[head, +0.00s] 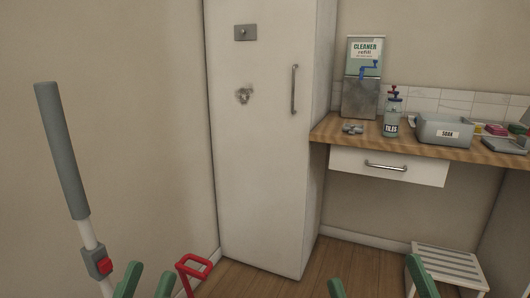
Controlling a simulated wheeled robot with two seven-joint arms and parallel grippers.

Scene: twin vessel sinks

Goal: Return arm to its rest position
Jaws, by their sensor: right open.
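My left gripper (147,280) shows at the bottom edge of the head view as two green fingertips with a narrow gap between them. Its lower part is cut off, so I cannot tell whether something is between the fingers. My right gripper (378,284) shows further right at the bottom edge, its green fingertips wide apart and nothing visible between them. Both arms are out of frame.
A grey-handled pole (64,150) with a red switch stands at the left. A red handle (195,264) rises beside my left gripper. A tall white cabinet (262,150), a wooden counter (345,138) with washing items, and a slatted stool (447,262) stand beyond.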

